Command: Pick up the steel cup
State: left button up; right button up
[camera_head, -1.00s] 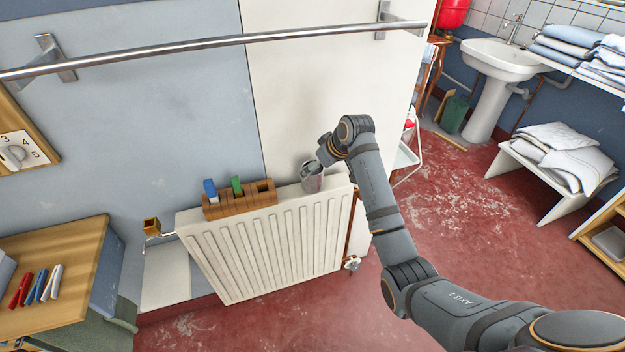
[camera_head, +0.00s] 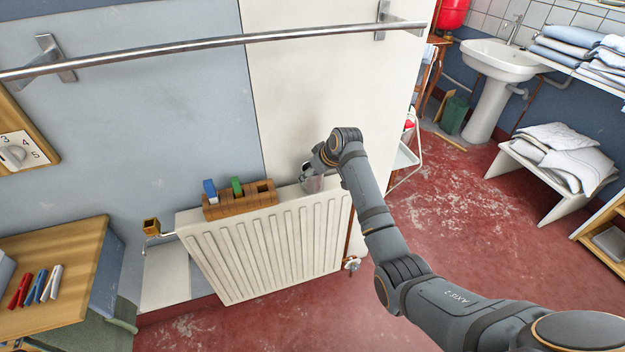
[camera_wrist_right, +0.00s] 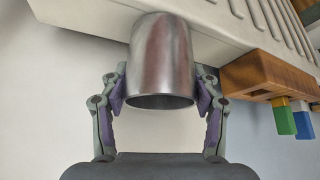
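The steel cup (camera_head: 313,184) stands on the top of the white radiator near its right end. My right gripper (camera_head: 308,174) is at the cup and covers part of it in the head view. In the right wrist view the cup (camera_wrist_right: 161,60) lies between the two fingers (camera_wrist_right: 161,92), one on each side. The finger pads are at or very near the cup's sides; I cannot tell whether they press on it. My left gripper is not in view.
A wooden block holder (camera_head: 240,200) with a blue and a green piece sits on the radiator (camera_head: 275,245), left of the cup. A steel rail (camera_head: 215,42) crosses the wall above. Colored pegs (camera_head: 40,286) lie on a wooden cabinet at left.

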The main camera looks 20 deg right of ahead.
jog(key=c, duration=0.5)
jog(key=shift+r, duration=0.65)
jog(key=s+d+r, duration=0.1)
jog(key=s+r, duration=0.3)
jog(key=s+d+r, duration=0.1)
jog(key=s+r, duration=0.3)
jog(key=s, duration=0.1)
jog(key=s+d+r, duration=0.2)
jog(key=s+r, duration=0.1)
jog(key=s, duration=0.1)
jog(key=shift+s+r, duration=0.25)
jog(key=shift+r, duration=0.15)
